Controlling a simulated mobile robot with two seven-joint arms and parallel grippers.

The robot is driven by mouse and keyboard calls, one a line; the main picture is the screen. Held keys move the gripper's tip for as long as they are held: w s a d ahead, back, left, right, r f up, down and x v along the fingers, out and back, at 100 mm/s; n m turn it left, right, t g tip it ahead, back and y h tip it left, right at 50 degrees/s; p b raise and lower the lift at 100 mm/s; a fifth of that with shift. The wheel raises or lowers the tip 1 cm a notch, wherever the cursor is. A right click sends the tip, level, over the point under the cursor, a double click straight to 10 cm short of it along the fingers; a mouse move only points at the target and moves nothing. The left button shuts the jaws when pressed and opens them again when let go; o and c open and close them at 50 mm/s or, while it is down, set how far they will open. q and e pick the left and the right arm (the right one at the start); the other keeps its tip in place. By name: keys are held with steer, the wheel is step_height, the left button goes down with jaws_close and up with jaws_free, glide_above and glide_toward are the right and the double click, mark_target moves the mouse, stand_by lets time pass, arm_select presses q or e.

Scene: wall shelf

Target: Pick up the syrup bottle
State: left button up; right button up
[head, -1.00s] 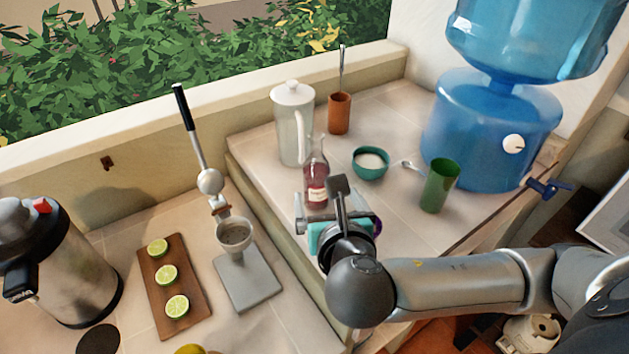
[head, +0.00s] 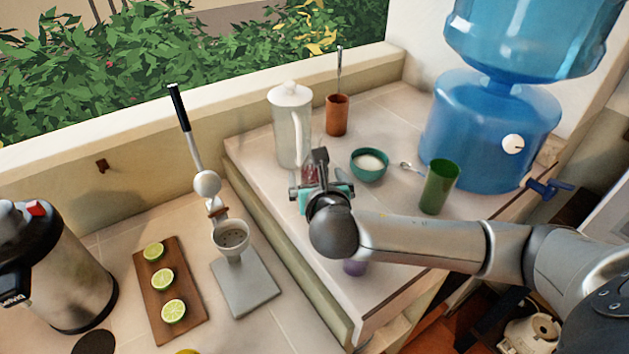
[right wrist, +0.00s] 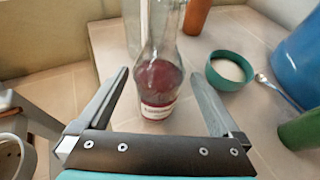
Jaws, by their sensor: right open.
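The syrup bottle (right wrist: 160,80) is clear glass with dark red syrup and a pale label. In the right wrist view it stands upright on the tiled counter, between and just beyond the fingers of my open right gripper (right wrist: 160,85). In the head view my right gripper (head: 318,172) hides most of the bottle, and only a little red (head: 309,173) shows by it. The fingers do not appear to touch the bottle. My left gripper is not in view.
A white pitcher (head: 289,125) stands close behind the bottle. A clay cup (head: 337,115), a teal bowl (head: 369,165), a green cup (head: 438,187) and a blue water dispenser (head: 490,130) stand to the right. A lime squeezer (head: 244,285) is lower left.

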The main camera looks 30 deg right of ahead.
mark_target(313, 170)
steer(key=shift+x, duration=2)
steer(key=shift+a, duration=0.15)
steer(key=shift+c, duration=0.4)
jaws_close()
steer(key=shift+r, duration=0.1)
